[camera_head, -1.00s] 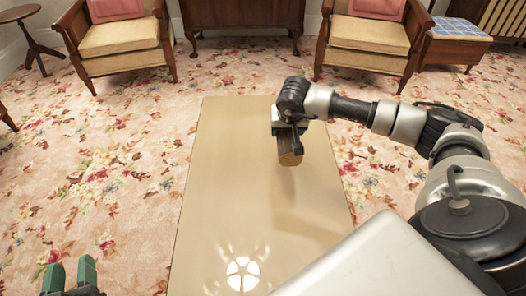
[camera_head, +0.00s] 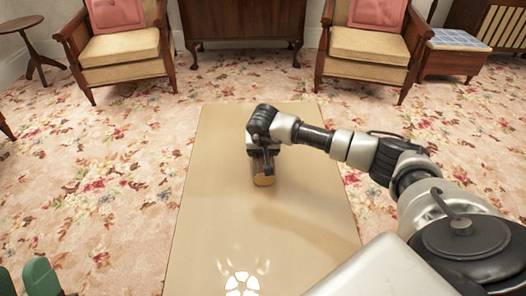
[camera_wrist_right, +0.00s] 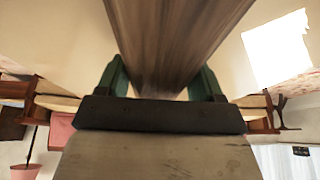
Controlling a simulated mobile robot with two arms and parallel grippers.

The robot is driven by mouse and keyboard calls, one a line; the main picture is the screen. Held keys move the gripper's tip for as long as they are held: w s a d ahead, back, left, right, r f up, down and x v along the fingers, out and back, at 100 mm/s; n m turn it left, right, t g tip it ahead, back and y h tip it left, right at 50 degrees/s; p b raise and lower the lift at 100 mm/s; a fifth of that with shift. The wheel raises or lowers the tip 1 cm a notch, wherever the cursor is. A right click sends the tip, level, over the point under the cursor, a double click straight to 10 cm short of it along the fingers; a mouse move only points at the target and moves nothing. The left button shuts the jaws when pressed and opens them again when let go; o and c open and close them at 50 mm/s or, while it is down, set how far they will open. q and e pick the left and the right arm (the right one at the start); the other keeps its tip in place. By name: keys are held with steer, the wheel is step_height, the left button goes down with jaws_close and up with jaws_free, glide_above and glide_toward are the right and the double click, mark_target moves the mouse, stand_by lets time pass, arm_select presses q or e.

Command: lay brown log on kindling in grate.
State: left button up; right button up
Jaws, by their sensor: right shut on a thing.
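In the right wrist view the log (camera_wrist_right: 178,40) runs up and away between the two green fingers (camera_wrist_right: 158,82). A shadow on the tabletop lies apart from the log, so it appears to be in the air. My left gripper (camera_head: 22,280) shows only as green fingertips at the bottom left corner, with a gap between them and nothing visible in it. The grate and the kindling are not in view.
The long tan tabletop (camera_head: 215,220) is otherwise bare, with a bright light patch near its front. Two armchairs (camera_head: 125,55) (camera_head: 370,50), a dark wooden cabinet (camera_head: 245,18) and a blue-topped box seat (camera_head: 455,50) stand beyond it. Flowered carpet surrounds the table.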

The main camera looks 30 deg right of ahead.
stand_by(0.3)
steer(key=o, duration=0.7)
steer(key=shift+f, duration=0.15)
steer(key=o, duration=0.5)
steer(key=shift+c, duration=0.2)
